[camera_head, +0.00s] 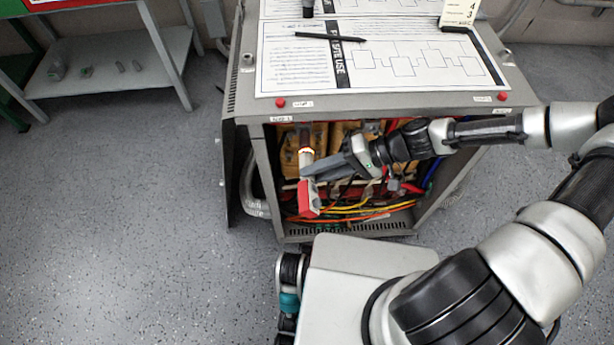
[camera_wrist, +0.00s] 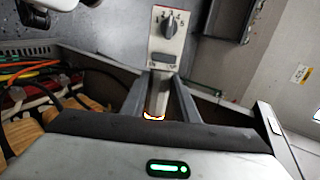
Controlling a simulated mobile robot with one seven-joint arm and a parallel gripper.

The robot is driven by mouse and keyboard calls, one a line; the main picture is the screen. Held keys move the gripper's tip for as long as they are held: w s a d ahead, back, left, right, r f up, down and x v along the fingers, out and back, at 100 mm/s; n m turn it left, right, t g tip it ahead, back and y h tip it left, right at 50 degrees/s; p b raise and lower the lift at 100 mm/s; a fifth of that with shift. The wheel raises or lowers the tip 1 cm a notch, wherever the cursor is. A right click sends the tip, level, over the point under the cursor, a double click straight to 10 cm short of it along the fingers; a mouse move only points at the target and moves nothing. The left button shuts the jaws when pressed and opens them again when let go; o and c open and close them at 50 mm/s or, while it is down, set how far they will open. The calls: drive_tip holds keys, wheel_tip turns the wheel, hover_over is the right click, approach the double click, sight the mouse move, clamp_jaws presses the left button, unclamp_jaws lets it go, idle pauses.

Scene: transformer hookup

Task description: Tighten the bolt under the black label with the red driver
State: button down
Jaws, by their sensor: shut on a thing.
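My gripper (camera_head: 318,168) is at the open front of the grey cabinet and shut on the red driver (camera_head: 309,198). The driver's red end hangs low, and its pale body rises through the fingers to a glowing ring. In the wrist view the driver's dial face (camera_wrist: 168,34), with numbers and a dark knob, lies beyond the fingertips. The glowing ring shows close to the palm. I cannot make out a black label or the bolt under it. The arm hides part of the cabinet's inside.
The cabinet (camera_head: 385,100) holds yellow blocks and several coloured cables (camera_head: 365,208). A paper chart (camera_head: 420,62), a black pen (camera_head: 330,37) and a small sign (camera_head: 460,12) are on its top. Its door (camera_head: 230,150) stands open at left.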

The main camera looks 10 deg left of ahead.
drive_tip(key=shift+s+d+p, duration=0.15)
drive_tip(key=shift+s+p, duration=0.05)
drive_tip(key=shift+s, duration=0.65)
drive_tip(key=shift+s+d+p, duration=0.15)
drive_tip(key=shift+s, duration=0.65)
